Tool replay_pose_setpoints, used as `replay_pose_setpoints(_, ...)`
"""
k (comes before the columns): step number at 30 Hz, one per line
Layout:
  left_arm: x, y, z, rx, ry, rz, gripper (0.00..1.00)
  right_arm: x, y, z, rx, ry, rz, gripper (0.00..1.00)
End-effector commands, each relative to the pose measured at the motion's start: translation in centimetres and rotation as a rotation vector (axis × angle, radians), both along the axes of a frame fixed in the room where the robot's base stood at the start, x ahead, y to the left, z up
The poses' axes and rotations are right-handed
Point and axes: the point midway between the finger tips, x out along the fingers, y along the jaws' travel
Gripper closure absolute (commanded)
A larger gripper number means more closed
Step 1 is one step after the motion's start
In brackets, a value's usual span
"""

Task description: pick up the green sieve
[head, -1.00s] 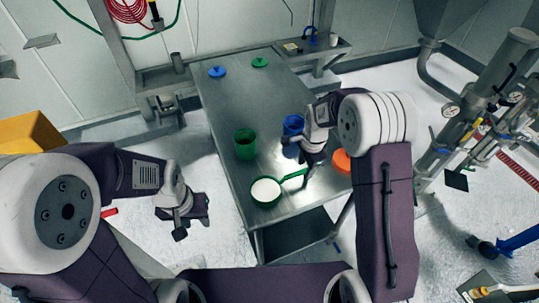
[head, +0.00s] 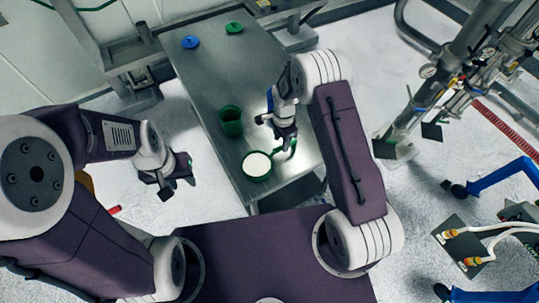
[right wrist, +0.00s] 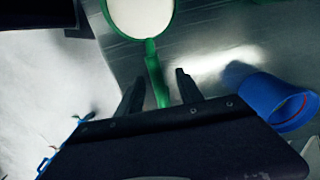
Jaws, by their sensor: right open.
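The green sieve (head: 257,178), with white powder in its bowl, sits near the table's front edge. Its green handle shows in the right wrist view (right wrist: 153,72). My right gripper (head: 284,145) is over the handle; in the right wrist view its two fingers (right wrist: 160,86) are apart, one on each side of the handle. I cannot tell whether they touch it. My left gripper (head: 174,182) is off the table's left side, away from the sieve, and I see nothing in it; its jaw opening is unclear.
A green cup (head: 231,122) stands behind the sieve. A blue cup (right wrist: 272,103) is right of my right gripper in the wrist view. A blue lid (head: 190,42) and a green lid (head: 234,28) lie at the table's back.

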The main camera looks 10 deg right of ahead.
Motion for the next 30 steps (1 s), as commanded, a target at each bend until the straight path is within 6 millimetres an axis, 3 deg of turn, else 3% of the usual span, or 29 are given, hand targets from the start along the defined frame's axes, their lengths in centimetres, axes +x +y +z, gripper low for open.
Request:
replay_pose_setpoints(4, 0.0, 0.0, 2.0, 0.000, 0.000, 0.000, 0.64, -0.4, 0.5, -1.9, -0.001, 0.007, 0.001, 0.57)
replay_pose_setpoints(9, 0.0, 0.0, 2.5, 0.000, 0.000, 0.000, 0.64, -0.3, 0.5, -4.5, 0.000, 0.004, 0.000, 0.57)
replay_pose_setpoints(17, 0.0, 0.0, 2.4, 0.000, 0.000, 0.000, 0.64, -0.3, 0.5, -5.0, 0.000, 0.001, 0.000, 0.57)
replay_pose_setpoints(21, 0.0, 0.0, 2.4, 0.000, 0.000, 0.000, 0.64, -0.3, 0.5, -5.0, 0.000, 0.001, 0.000, 0.95)
replay_pose_setpoints(22, 0.0, 0.0, 2.4, 0.000, 0.000, 0.000, 0.64, -0.3, 0.5, -4.9, 0.000, 0.001, 0.000, 1.00)
replay_pose_setpoints(30, 0.0, 0.0, 2.4, 0.000, 0.000, 0.000, 0.64, -0.2, 0.5, -4.9, 0.000, 0.001, 0.000, 1.00)
